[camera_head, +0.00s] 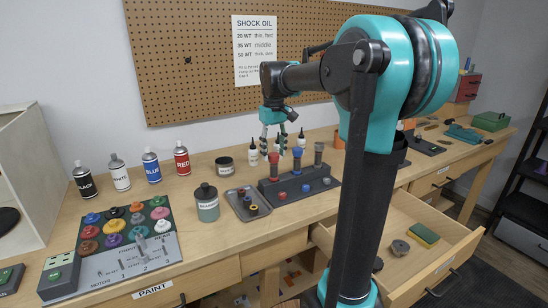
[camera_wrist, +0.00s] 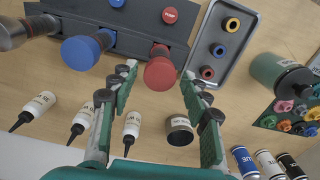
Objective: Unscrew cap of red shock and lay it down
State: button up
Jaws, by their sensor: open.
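The red shock (camera_head: 274,171) stands upright in the dark stand (camera_head: 322,185), with its red cap (camera_wrist: 160,72) on top. My gripper (camera_head: 274,150) is open above the red shock. In the wrist view the red cap shows between the two spread fingers, with a gap on each side. No contact shows. The blue-capped shock (camera_head: 297,160) and a grey-topped shock (camera_head: 318,154) stand to the right in the same stand. The red shock's body is mostly hidden beneath its cap in the wrist view.
A grey tray (camera_head: 265,211) with small red, yellow and blue rings (camera_wrist: 232,24) lies left of the stand. White dropper bottles (camera_wrist: 131,125) and a dark jar (camera_head: 224,164) stand behind. A green bottle (camera_head: 207,204) is farther left. A drawer (camera_head: 440,250) is open at front right.

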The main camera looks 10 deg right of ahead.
aim_at(274, 154)
grip_shut()
jog(key=shift+r, duration=0.1)
jog(key=shift+r, duration=2.1)
